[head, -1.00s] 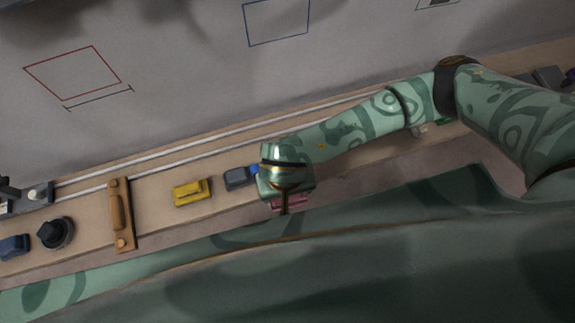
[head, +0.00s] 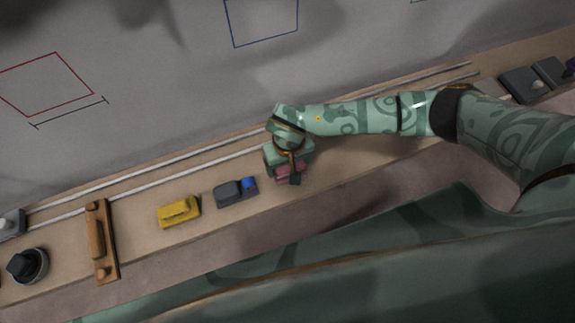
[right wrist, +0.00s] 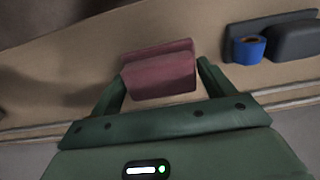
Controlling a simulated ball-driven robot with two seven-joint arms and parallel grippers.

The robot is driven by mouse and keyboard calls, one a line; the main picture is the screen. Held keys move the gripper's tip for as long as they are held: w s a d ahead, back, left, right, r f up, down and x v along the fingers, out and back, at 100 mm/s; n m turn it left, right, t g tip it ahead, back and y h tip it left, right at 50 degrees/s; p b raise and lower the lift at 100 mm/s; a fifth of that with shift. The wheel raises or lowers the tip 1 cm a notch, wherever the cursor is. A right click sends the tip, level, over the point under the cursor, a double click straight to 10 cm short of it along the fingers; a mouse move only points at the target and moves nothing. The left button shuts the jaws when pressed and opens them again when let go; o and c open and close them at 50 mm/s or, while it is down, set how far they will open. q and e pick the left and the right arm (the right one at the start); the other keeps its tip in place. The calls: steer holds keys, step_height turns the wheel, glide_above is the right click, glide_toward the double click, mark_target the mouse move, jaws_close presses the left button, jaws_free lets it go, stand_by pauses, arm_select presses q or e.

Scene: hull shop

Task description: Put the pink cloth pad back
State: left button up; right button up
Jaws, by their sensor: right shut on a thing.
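The pink cloth pad (head: 291,172) is a small dull-pink block over the wooden bench, right of the grey block with the blue roll. My right gripper (head: 287,177) is shut on it. In the right wrist view, the pad (right wrist: 160,72) sits between the two green fingers, its far part sticking out beyond the tips. I cannot tell whether the pad touches the bench or hangs just above it. Part of the pad is hidden by the gripper in the head view. My left gripper is not in view.
On the bench (head: 350,160) stand a grey block (head: 230,195) with a blue roll (head: 249,184), a yellow block (head: 178,211), a wooden tool (head: 100,240) and a black knob (head: 26,265). Dark trays (head: 521,84) lie far right. Pale rails run along the back.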

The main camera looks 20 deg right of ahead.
step_height(320, 180, down, 2)
steer(key=shift+s+f, duration=0.1)
steer(key=shift+f, duration=0.1)
steer(key=shift+c, duration=0.3)
steer(key=shift+r, duration=0.1)
steer(key=o, duration=0.9)
step_height(320, 180, up, 11)
steer(key=p, duration=0.4)
steer(key=shift+r, duration=0.55)
steer(key=shift+a, duration=0.1)
